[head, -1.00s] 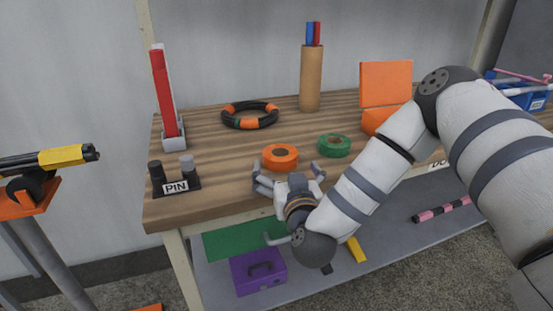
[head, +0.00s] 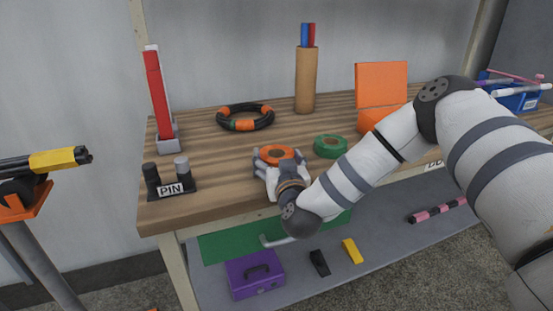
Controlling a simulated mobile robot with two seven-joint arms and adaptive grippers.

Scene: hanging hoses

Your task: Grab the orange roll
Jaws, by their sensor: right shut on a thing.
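The orange roll (head: 277,151) lies on the wooden workbench (head: 215,180) near its front edge. It is a flat ring with a dark centre. My right gripper (head: 277,158) reaches in from the front right at table height. Its fingers are shut on the orange roll, one on each side of it. The near side of the roll is partly hidden by the gripper. My left gripper is not in view.
A green roll (head: 330,146) lies close to the right of my gripper. A black and orange coiled hose (head: 245,117) lies behind. A PIN holder (head: 169,180) stands at the left. An open orange box (head: 381,88) and a brown tube (head: 306,80) stand further back.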

